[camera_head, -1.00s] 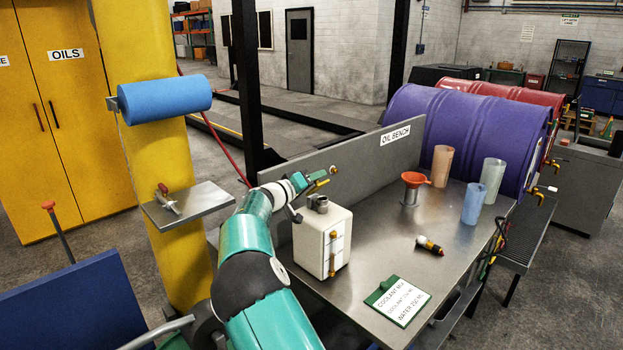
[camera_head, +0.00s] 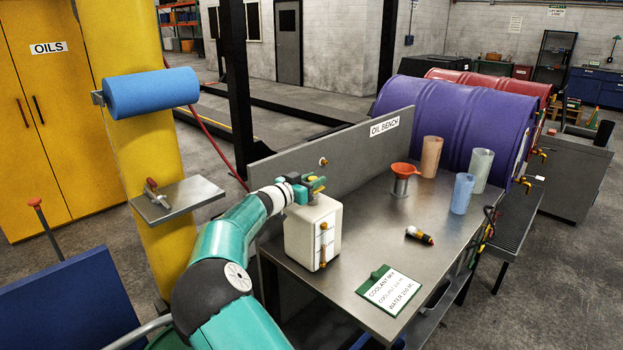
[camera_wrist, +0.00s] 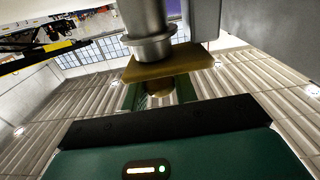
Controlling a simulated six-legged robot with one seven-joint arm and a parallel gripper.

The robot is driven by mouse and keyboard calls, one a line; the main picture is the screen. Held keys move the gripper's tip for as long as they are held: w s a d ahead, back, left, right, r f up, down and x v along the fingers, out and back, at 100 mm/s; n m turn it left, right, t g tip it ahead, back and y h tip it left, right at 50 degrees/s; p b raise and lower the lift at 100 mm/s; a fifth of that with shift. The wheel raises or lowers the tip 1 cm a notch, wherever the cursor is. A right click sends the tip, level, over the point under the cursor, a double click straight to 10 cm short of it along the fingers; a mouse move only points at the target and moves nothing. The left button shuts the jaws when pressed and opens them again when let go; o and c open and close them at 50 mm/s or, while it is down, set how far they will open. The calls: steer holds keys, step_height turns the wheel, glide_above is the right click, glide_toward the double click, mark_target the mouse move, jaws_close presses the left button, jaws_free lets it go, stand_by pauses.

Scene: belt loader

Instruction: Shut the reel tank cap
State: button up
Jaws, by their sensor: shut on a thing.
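The reel tank appears to be the white box-shaped tank (camera_head: 313,230) at the near left of the oil bench, with a brass-ended sight gauge on its front. My gripper (camera_head: 314,186) is at the tank's top, over its grey neck, and hides most of the neck and cap in the head view. In the wrist view, a grey flanged round part (camera_wrist: 150,38) reaches down to the tan pad of my gripper (camera_wrist: 160,84). My gripper is shut on this part, apparently the cap; how far the cap is closed cannot be told.
A grey back panel (camera_head: 340,145) rises behind the tank. A purple drum (camera_head: 450,120) lies beyond. The bench middle is clear.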

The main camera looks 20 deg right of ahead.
steer(key=shift+f+m, duration=0.1)
steer(key=shift+m, duration=0.2)
steer(key=o, duration=0.9)
steer(key=v, duration=1.4)
steer(key=shift+d, duration=0.1)
